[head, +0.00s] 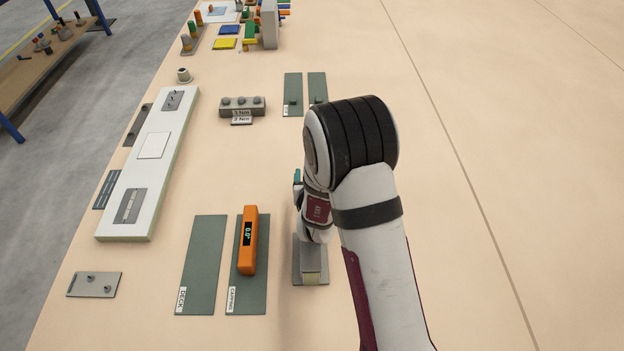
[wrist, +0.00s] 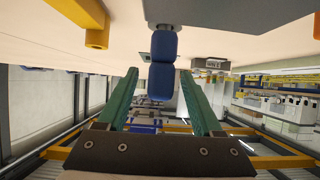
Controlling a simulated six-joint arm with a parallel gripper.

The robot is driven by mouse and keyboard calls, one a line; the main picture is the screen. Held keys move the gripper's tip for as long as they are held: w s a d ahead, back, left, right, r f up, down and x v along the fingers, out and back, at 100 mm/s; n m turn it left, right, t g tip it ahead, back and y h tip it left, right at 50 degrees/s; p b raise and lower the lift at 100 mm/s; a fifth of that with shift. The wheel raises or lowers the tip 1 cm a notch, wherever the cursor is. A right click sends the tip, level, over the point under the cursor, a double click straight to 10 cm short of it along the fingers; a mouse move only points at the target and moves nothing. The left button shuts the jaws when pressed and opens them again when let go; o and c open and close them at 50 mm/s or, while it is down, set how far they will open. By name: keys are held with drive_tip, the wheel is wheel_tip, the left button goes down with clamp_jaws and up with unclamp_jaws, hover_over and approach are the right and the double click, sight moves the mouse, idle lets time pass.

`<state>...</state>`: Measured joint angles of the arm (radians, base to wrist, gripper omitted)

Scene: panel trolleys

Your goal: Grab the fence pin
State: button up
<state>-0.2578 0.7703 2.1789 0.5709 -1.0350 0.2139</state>
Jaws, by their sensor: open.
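In the wrist view, a blue rounded piece (wrist: 162,48) in two sections stands out from the pale tabletop at the upper middle. It may be the fence pin, but I cannot confirm that. My gripper (wrist: 159,73) is open, with one teal finger on each side of this piece's line. The piece's lower end reaches between the fingertips, with gaps showing on both sides. In the head view my arm hides most of the gripper, and only a bit of teal shows at its left. No blue piece shows there beside the gripper.
A grey block on a plate (head: 311,279) is just below my wrist. An orange level (head: 248,242) lies on a green strip to the left, beside another green strip (head: 202,265). A long white panel (head: 168,190) is farther left. The tabletop to the right is clear.

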clamp_jaws()
drive_tip(key=shift+r, duration=0.1)
idle(0.3)
